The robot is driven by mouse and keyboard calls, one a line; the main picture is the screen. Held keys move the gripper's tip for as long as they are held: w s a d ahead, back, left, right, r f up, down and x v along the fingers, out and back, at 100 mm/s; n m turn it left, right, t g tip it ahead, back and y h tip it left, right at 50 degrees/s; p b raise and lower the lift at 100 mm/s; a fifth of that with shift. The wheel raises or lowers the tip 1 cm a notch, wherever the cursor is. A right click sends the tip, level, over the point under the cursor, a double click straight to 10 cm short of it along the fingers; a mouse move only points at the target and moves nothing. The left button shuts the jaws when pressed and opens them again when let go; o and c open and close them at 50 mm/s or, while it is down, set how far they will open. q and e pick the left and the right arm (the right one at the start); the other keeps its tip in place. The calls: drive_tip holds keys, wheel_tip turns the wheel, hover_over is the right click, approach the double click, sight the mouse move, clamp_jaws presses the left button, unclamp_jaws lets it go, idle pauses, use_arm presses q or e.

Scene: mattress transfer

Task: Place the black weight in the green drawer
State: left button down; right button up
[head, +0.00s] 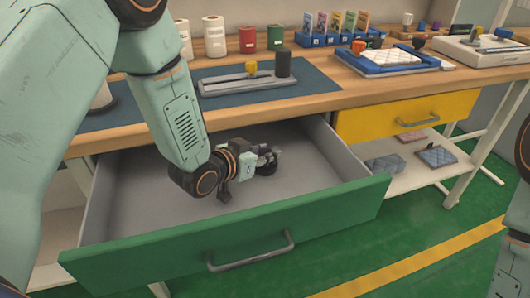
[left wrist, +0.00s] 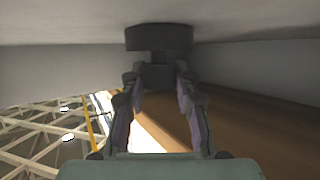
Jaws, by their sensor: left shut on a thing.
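The green drawer (head: 325,222) is pulled open under the workbench, with its grey inside showing. My left arm reaches down into it. My left gripper (head: 270,157) is inside the drawer, shut on the black weight (head: 266,165). In the left wrist view the black weight (left wrist: 158,42) is between the fingertips of the left gripper (left wrist: 160,82), close against the grey drawer floor. I cannot tell whether it touches the floor. My right gripper is not in view.
The workbench (head: 420,82) above holds a blue mat (head: 310,83) with a slotted grey stand (head: 232,84) and a dark cylinder (head: 283,64). A shut yellow drawer (head: 375,121) is to the right. The green front panel and grey side walls surround the left gripper.

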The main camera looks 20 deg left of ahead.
use_arm(q)
drive_tip(key=c, duration=1.1)
unclamp_jaws()
drive_tip(key=shift+a, duration=0.15)
drive_tip(key=shift+o, duration=0.4)
drive_tip(key=shift+s+r, duration=0.1)
drive_tip(key=shift+r, duration=0.1)
drive_tip(key=p+v, duration=0.4)
drive_tip(key=v, duration=0.7)
drive_tip(key=shift+s+a+r, duration=0.1)
drive_tip(key=shift+s+a, duration=0.05)
drive_tip(key=shift+s, duration=0.2)
